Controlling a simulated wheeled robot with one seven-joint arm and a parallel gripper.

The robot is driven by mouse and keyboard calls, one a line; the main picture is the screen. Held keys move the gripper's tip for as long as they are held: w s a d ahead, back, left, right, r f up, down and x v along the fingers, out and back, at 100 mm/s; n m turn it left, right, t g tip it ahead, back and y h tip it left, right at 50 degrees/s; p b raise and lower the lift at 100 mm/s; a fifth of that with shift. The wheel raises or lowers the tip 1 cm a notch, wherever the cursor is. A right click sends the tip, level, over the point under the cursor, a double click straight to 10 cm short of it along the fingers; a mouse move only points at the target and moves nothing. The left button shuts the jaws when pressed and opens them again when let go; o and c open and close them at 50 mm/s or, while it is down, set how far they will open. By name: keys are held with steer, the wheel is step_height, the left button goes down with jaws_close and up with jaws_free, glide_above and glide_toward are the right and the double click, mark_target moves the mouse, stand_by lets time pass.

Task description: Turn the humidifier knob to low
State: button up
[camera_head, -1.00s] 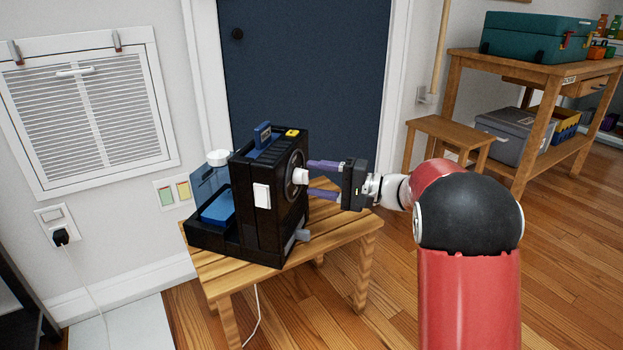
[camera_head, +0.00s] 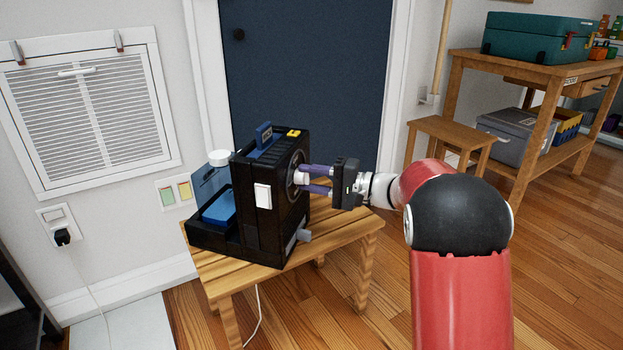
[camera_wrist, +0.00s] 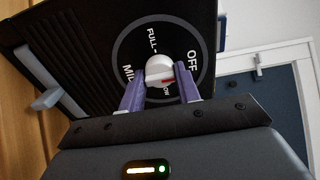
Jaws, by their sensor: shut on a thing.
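The humidifier (camera_head: 262,205) is a black box on a small wooden table. Its round dial face shows in the wrist view (camera_wrist: 135,52) with FULL, OFF and MID readable; a label at the bottom is partly covered. The white knob (camera_wrist: 158,67) is at the dial's centre and has a red mark on its lower right side. My gripper (camera_head: 306,179) comes from the right in the head view. Its two purple fingers are closed around the knob, one on each side, as the wrist view (camera_wrist: 160,80) also shows. The fingers hide part of the dial.
The wooden table (camera_head: 335,238) has bare room right of the humidifier. A grey lever (camera_head: 303,236) sticks out low on its side. A dark blue door (camera_head: 300,75) stands behind. A wooden stool (camera_head: 450,137) and workbench (camera_head: 545,73) are to the right.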

steer(key=shift+m, duration=0.3)
steer(key=m+p, duration=1.5)
steer(key=m, duration=0.2)
steer(key=shift+p, duration=0.3)
steer(key=o, duration=1)
